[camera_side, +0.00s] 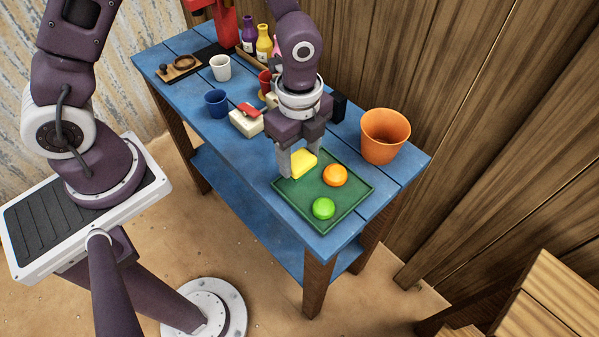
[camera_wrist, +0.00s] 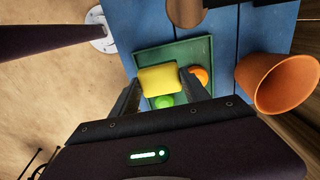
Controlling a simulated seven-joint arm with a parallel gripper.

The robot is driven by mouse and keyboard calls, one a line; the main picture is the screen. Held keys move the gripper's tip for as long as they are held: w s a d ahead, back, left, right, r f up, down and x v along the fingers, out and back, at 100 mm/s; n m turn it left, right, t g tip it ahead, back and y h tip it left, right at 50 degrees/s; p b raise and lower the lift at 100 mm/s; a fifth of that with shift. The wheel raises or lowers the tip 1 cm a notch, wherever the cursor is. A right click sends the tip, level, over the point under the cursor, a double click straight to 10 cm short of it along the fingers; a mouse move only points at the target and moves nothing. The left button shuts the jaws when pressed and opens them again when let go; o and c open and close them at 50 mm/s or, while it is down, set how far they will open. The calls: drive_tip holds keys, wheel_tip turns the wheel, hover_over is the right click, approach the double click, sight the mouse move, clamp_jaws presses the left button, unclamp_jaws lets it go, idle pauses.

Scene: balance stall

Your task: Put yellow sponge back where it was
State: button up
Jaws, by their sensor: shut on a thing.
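The yellow sponge (camera_side: 303,163) is between the fingers of my gripper (camera_side: 298,165), which is shut on it, at the back left part of the green tray (camera_side: 346,214). In the wrist view the sponge (camera_wrist: 158,79) sits between the two fingertips (camera_wrist: 163,84), with the tray (camera_wrist: 172,52) behind it. I cannot tell whether the sponge touches the tray. An orange ball (camera_side: 335,175) and a green ball (camera_side: 323,208) are in the tray, and both show partly in the wrist view.
An orange pot (camera_side: 385,136) stands right of the tray. A blue cup (camera_side: 216,103), a white cup (camera_side: 220,67), a cream block with a red top (camera_side: 246,120) and bottles (camera_side: 264,44) stand farther back on the blue table (camera_side: 260,178).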

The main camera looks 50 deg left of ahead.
sight(299, 171)
wheel_tip(299, 171, down, 5)
drive_tip(key=shift+f, duration=0.1)
drive_tip(key=o, duration=1.3)
